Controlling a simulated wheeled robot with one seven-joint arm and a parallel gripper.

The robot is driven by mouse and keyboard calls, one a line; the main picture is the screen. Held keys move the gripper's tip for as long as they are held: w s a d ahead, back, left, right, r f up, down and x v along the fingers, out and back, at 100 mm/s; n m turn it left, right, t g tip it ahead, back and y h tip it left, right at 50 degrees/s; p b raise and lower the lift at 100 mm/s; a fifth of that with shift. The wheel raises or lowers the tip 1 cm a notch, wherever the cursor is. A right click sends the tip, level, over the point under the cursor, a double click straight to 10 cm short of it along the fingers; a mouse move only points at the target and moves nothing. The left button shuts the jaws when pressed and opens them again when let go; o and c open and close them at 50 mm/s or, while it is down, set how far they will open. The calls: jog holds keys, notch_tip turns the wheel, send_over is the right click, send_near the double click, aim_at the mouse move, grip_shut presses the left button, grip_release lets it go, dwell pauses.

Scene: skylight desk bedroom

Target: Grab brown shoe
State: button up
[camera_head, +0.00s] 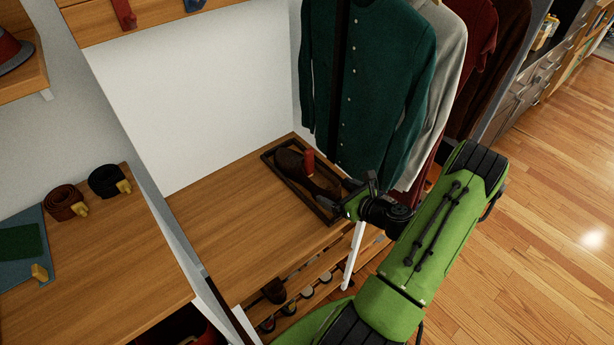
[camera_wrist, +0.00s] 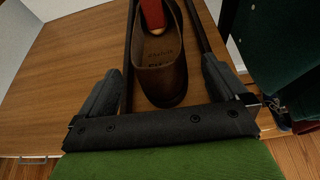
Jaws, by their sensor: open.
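A brown shoe (camera_head: 297,167) lies in a dark shallow tray (camera_head: 267,159) on the wooden shelf, below the hanging shirts. A red item (camera_head: 308,162) stands in or against the shoe. In the wrist view the shoe (camera_wrist: 161,80) has its open heel end toward me, with the red item (camera_wrist: 152,14) inside it. My gripper (camera_head: 358,197) is at the near right end of the tray. In the wrist view my gripper (camera_wrist: 165,85) is open, with one finger on each side of the shoe's heel. The shoe's toe is out of the wrist view.
A green shirt (camera_head: 377,85) and other garments hang close behind and right of my gripper. The wooden shelf (camera_head: 225,235) is bare left of the tray. A lower rack (camera_head: 300,290) holds more shoes. Rolled belts (camera_head: 65,200) lie on the left shelf.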

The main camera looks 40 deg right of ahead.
aim_at(326, 187)
jog(key=x, duration=0.5)
jog(key=shift+w+a+r+b, duration=0.1)
jog(key=shift+w+b, duration=0.05)
jog(key=shift+b, duration=0.25)
jog(key=shift+r, duration=0.1)
jog(key=c, duration=1.4)
